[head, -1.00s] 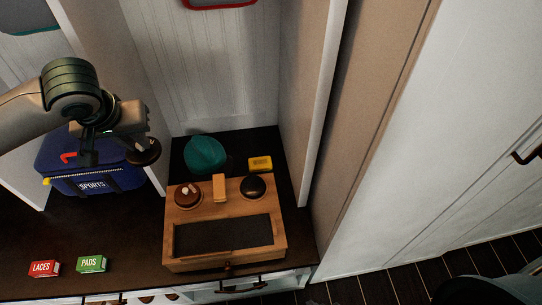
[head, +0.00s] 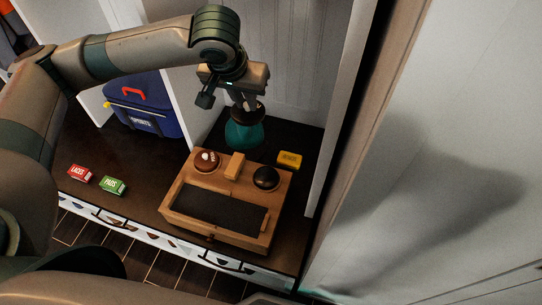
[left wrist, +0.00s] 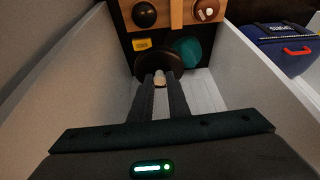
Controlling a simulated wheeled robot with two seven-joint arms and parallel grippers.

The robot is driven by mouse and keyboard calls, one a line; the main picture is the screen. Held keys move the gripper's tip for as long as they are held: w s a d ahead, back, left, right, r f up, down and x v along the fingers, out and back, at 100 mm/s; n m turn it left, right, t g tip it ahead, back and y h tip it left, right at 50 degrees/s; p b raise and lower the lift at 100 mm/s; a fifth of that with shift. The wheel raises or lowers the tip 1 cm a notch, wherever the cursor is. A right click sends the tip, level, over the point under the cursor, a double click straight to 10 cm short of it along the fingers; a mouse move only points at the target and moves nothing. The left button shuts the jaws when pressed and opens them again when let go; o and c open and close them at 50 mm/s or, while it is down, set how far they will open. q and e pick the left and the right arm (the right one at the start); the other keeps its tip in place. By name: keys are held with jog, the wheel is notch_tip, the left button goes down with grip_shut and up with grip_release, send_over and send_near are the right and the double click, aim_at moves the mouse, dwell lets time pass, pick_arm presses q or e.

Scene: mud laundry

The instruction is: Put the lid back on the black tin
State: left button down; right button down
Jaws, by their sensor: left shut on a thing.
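My left gripper (head: 243,101) is shut on the pale knob of a dark round lid (head: 254,112). In the left wrist view the lid (left wrist: 148,64) lies just beyond the fingertips (left wrist: 160,76). In the head view the lid overlaps the top of a teal rounded thing, behind the wooden box. The black tin (head: 266,178) sits on the right of the box's back ledge, apart from the gripper. It also shows in the left wrist view (left wrist: 144,14). Its dark top shows, without fine detail. My right gripper is not in view.
The wooden box (head: 183,207) also bears a brown tin with pale pieces on top (head: 206,161) and a tan block (head: 235,166). The teal thing (head: 243,136) and a yellow box (head: 289,160) stand behind. A blue bag (head: 146,108) and LACES and PADS boxes are left. Panels flank the bench.

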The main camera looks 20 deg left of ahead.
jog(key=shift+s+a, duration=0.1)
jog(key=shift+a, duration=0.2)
